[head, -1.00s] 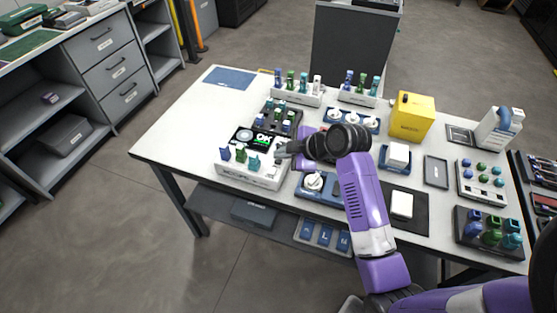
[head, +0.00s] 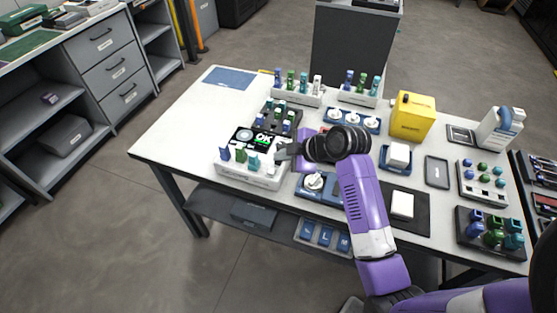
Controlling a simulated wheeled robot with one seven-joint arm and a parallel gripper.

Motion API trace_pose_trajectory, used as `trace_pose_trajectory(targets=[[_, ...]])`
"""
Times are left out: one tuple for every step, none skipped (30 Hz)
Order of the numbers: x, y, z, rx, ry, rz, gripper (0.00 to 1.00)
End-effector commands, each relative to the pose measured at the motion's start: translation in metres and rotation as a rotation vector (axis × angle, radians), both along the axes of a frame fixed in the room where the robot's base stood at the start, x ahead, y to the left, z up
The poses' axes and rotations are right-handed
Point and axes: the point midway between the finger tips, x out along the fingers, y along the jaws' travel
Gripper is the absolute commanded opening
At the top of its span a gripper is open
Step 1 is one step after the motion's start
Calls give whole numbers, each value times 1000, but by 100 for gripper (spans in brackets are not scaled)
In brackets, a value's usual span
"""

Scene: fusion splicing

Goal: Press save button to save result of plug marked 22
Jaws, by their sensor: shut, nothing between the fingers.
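The splicing device is a white unit (head: 248,178) at the front left of the table. Its dark screen (head: 262,139) shows a bright green "OK" and a round dial. Blue, green and teal plugs (head: 240,155) stand in a row along its front. I cannot read a 22 on any plug, and I cannot make out the save button. My gripper (head: 276,154) is shut and empty, low over the right end of the unit beside the screen. Whether it touches the unit I cannot tell; my gripper and wrist hide part of that end.
A dark rack with plugs (head: 281,118) stands just behind the screen. White plug racks (head: 297,95) stand at the back. The table's left part is clear.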

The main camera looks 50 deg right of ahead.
Motion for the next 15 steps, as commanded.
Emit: trace_pose_trajectory(targets=[[0,0,-2,0,1,0,0],[0,0,-2,0,1,0,0],[0,0,-1,0,1,0,0],[0,0,-1,1,1,-1,0],[0,0,-1,1,2,0,0],[0,0,-1,1,2,0,0],[0,0,-1,1,2,0,0],[0,0,-1,1,2,0,0],[0,0,-1,1,2,0,0],[0,0,-1,1,2,0,0],[0,0,-1,1,2,0,0],[0,0,1,1,2,0,0],[0,0,2,1,2,0,0],[0,0,3,0,2,1,0],[0,0,5,0,2,1,0]])
